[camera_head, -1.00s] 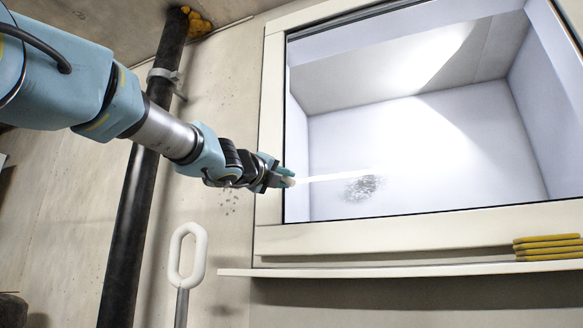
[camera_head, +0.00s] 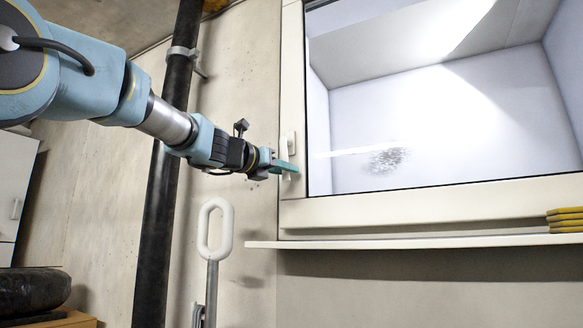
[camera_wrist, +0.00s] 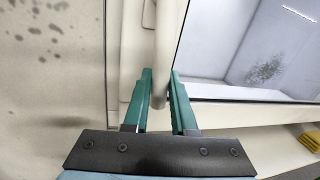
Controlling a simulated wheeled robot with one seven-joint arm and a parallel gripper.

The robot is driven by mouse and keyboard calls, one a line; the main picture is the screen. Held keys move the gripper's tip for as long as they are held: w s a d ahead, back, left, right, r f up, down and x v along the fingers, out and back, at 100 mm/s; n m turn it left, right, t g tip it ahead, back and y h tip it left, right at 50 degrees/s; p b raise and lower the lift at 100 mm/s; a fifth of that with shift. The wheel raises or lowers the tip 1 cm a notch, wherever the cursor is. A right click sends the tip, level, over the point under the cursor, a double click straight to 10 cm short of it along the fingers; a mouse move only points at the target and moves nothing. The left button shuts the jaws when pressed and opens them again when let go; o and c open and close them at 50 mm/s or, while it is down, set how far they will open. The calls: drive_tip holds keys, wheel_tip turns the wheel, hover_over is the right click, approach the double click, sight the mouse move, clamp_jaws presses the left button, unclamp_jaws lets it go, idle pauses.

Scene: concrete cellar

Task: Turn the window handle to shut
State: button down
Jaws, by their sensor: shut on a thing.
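The pale window handle (camera_head: 290,142) is on the left upright of the cream window frame (camera_head: 420,206). In the wrist view the handle (camera_wrist: 162,45) runs down from its mount, and its lower end lies between my two teal fingers. My gripper (camera_head: 288,168) is shut on the handle's lower part, and the fingers partly hide it in the head view. In the wrist view my gripper (camera_wrist: 160,76) has one finger on each side of the grip. The window pane (camera_head: 440,120) lies flat in its frame, as far as I can see.
A dark vertical pipe (camera_head: 168,190) runs up the wall left of the window. A pale oval loop on a rod (camera_head: 216,228) stands below my gripper. A narrow sill (camera_head: 400,241) holds yellow folded items (camera_head: 566,220) at right. A black tyre-like object (camera_head: 30,290) is at lower left.

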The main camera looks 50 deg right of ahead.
drive_tip(key=shift+w+a+m, duration=0.15)
drive_tip(key=shift+w+m, duration=0.35)
drive_tip(key=shift+m, duration=0.1)
drive_tip(key=shift+r, duration=0.1)
drive_tip(key=c, duration=0.7)
unclamp_jaws()
drive_tip(key=a+b, duration=0.1)
drive_tip(key=a, duration=0.2)
drive_tip(key=a+b, duration=0.1)
drive_tip(key=a, duration=0.3)
drive_tip(key=a+b, duration=0.2)
drive_tip(key=a, duration=0.1)
drive_tip(key=shift+s+a, duration=0.3)
drive_tip(key=shift+a, duration=0.1)
